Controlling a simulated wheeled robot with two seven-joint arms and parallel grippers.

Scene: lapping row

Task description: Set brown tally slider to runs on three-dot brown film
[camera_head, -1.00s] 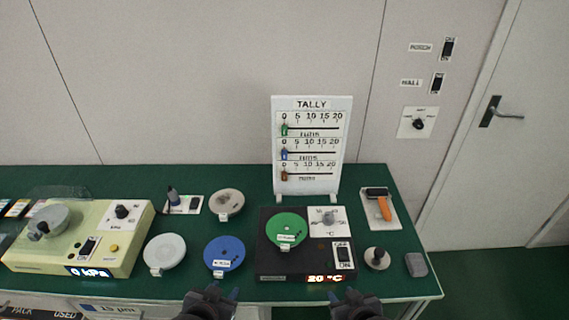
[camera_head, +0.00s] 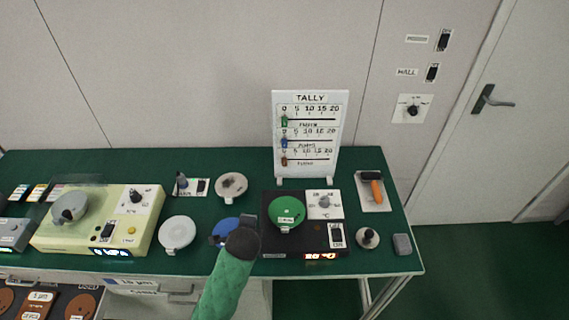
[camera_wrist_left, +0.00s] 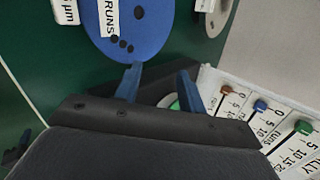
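The white TALLY board (camera_head: 311,98) stands upright at the back of the green table. Its brown slider (camera_head: 284,161) is on the bottom row at the 0 end; it also shows in the left wrist view (camera_wrist_left: 227,90). The blue slider (camera_head: 284,143) and green slider (camera_head: 284,121) also sit at 0. Brown round films (camera_head: 80,306) lie low at the left; their dots are too small to read. My left gripper (camera_head: 234,231) is over the blue disc (camera_head: 224,226), with its fingers apart and empty in the left wrist view (camera_wrist_left: 160,82). My right gripper is out of view.
A green disc (camera_head: 287,211) lies on the black plate (camera_head: 275,247) right of my left gripper. A white disc (camera_head: 178,233), a grey disc (camera_head: 231,184) and a cream machine (camera_head: 60,237) stand to the left.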

